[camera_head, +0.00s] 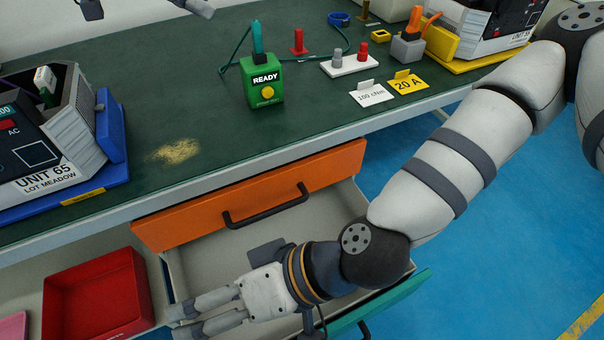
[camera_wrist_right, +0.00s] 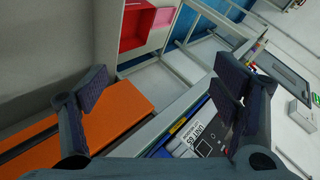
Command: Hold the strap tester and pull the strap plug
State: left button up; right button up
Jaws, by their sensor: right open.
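A green box marked READY (camera_head: 263,87), which I take as the strap tester, stands upright on the dark green bench. It has a yellow button on its front. A teal plug (camera_head: 257,38) stands up from its top, with a teal cord behind. My right gripper (camera_head: 176,323) is open and empty, low over the open drawer, well apart from the box. Its two spread fingers (camera_wrist_right: 163,83) frame the right wrist view, with nothing between them. Grey and dark parts at the top edge of the head view may be my left gripper, mostly cut off.
An orange-fronted drawer (camera_head: 310,188) stands open below the bench. A red bin (camera_head: 90,300) lies at lower left. UNIT 65 (camera_head: 45,180) sits on the bench's left.

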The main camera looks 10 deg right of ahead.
jog(key=w+a+r+t+y, duration=0.2)
jog(key=w+r, duration=0.3)
jog(key=m+t+h, duration=0.3)
jog(key=t+h, duration=0.5)
jog(key=t, duration=0.7)
send_near(262, 61)
jog(key=x, duration=1.1)
jog(key=c, duration=1.4)
